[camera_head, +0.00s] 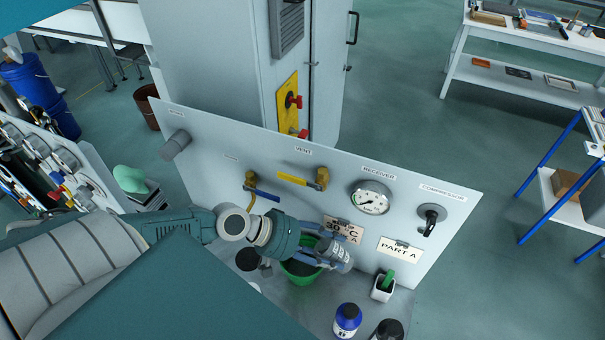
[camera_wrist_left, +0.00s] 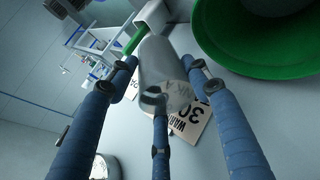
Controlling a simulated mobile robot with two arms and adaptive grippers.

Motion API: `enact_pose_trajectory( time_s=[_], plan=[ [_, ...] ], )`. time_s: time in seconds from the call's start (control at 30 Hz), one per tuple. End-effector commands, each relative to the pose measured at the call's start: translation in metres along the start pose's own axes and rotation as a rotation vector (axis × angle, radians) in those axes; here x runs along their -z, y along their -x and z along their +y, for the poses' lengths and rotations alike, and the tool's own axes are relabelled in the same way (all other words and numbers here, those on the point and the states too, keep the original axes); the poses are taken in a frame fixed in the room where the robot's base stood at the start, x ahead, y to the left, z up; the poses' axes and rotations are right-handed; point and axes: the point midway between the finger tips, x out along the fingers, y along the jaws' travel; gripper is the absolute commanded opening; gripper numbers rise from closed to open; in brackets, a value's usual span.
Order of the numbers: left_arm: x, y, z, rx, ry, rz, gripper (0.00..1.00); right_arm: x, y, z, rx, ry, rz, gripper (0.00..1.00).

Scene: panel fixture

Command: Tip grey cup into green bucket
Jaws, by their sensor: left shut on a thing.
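The grey cup (camera_head: 341,256) is held in the fingers of my left gripper (camera_head: 322,254), above the green bucket and towards its right side. In the left wrist view the cup (camera_wrist_left: 168,78) sits between the blue fingers of my left gripper (camera_wrist_left: 160,95), with dark lettering on it. The cup looks tilted; its mouth and contents cannot be made out. The green bucket (camera_head: 301,279) stands on the grey bench below, partly hidden by my gripper. Its green rim also shows at the upper right of the left wrist view (camera_wrist_left: 226,62). My right gripper is not in view.
An upright panel (camera_head: 230,150) with valves and a gauge (camera_head: 371,198) stands close behind the gripper. A white pot with a green item (camera_head: 383,288) is right of the bucket. A blue bottle (camera_head: 347,319) and a dark-topped container (camera_head: 388,330) stand in front.

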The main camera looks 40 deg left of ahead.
Motion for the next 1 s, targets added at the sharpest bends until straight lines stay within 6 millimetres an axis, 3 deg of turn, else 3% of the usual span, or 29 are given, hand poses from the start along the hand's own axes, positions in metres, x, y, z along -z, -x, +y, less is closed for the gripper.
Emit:
enact_pose_trajectory(
  time_s=[0.7,1.0],
  plan=[
    [0.003,0.002,0.003,-0.094,0.034,0.006,0.21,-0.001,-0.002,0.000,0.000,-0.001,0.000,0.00],
    [0.001,-0.002,-0.003,-0.130,0.047,0.006,0.21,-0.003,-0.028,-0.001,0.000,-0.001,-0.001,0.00]
  ],
)
